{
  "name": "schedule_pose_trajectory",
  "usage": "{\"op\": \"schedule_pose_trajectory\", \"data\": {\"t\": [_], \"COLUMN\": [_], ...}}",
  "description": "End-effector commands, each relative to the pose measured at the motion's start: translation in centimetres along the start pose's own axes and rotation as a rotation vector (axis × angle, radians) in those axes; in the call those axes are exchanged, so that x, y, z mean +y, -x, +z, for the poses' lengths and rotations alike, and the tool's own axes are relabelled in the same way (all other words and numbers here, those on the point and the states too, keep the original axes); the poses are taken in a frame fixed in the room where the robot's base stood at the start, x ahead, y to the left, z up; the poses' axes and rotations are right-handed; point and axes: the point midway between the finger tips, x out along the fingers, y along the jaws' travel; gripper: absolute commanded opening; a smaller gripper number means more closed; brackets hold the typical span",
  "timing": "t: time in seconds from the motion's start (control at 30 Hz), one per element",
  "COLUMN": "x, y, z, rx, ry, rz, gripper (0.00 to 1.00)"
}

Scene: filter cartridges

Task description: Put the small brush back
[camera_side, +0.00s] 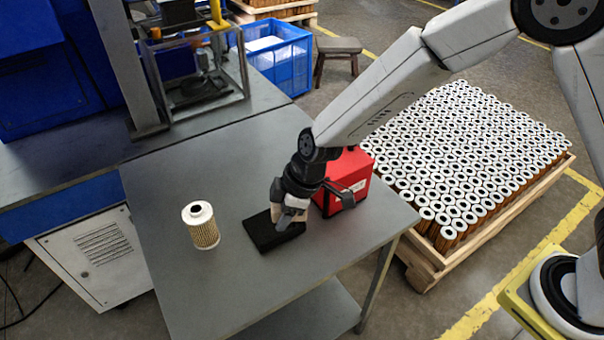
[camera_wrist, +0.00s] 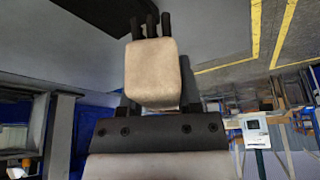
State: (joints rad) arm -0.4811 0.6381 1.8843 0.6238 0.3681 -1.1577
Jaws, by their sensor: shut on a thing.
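My gripper (camera_side: 289,214) is low over the table, right above a flat black block (camera_side: 262,236). In the wrist view my gripper (camera_wrist: 151,60) is shut on a pale beige block-shaped piece, which I take to be the small brush (camera_wrist: 152,75). Dark prongs show beyond its far end; I cannot tell whether they are bristles or fingertips. In the side view the brush is mostly hidden by the gripper. I cannot tell whether it touches the black block.
A red box (camera_side: 357,172) stands just right of and behind my gripper. A filter cartridge (camera_side: 203,228) stands upright on the grey table (camera_side: 180,290) to the left. A pallet of many cartridges (camera_side: 470,150) is beyond the table's right edge. The table's front left is clear.

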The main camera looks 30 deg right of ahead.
Motion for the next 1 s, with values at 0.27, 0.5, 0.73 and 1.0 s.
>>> {"op": "schedule_pose_trajectory", "data": {"t": [0.27, 0.5, 0.73, 1.0], "x": [-8.8, -13.2, -14.2, -13.8], "y": [1.8, 2.9, 3.1, 2.5], "z": [0.6, 1.6, 1.9, 1.3], "rx": [0.003, 0.012, 0.015, 0.015], "ry": [0.270, 0.420, 0.456, 0.454], "rz": [-0.111, -0.168, -0.183, -0.183], "gripper": [0.00, 0.00, 0.00, 0.00]}}
